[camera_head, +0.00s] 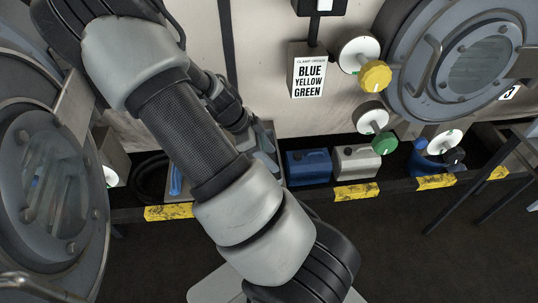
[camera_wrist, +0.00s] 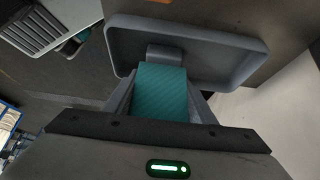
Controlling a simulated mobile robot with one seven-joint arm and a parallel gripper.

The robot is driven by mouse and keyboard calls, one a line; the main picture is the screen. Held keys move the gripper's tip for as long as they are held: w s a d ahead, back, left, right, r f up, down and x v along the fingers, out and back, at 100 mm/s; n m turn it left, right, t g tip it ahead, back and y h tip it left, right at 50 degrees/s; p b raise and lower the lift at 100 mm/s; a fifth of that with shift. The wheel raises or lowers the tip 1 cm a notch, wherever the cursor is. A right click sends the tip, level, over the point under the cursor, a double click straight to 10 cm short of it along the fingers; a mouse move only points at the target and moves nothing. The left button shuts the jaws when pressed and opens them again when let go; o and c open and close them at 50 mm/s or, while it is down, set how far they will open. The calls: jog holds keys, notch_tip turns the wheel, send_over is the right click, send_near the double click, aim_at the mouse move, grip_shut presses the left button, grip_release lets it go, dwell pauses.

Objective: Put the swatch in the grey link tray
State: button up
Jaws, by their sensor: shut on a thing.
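A teal ribbed swatch (camera_wrist: 160,92) is held between the two fingers of my gripper (camera_wrist: 160,76) in the wrist view. A grey tray (camera_wrist: 232,62) with a raised rim lies just beyond the fingers in that view. The far end of the swatch overlaps the tray's near side in the picture. A small grey block (camera_wrist: 165,54) shows at that end; I cannot tell whether it belongs to the tray or the swatch. Whether the swatch touches the tray is unclear. In the head view my arm hides most of the gripper, and I cannot make out the swatch.
A dark shelf with yellow-marked edges (camera_head: 357,191) runs along the machine. Yellow (camera_head: 375,75) and green (camera_head: 384,143) knobs stick out above. Round machine doors (camera_head: 45,190) flank my arm.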

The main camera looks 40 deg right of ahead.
jog(key=o, duration=0.6)
jog(key=shift+f, duration=0.15)
jog(key=o, duration=0.4)
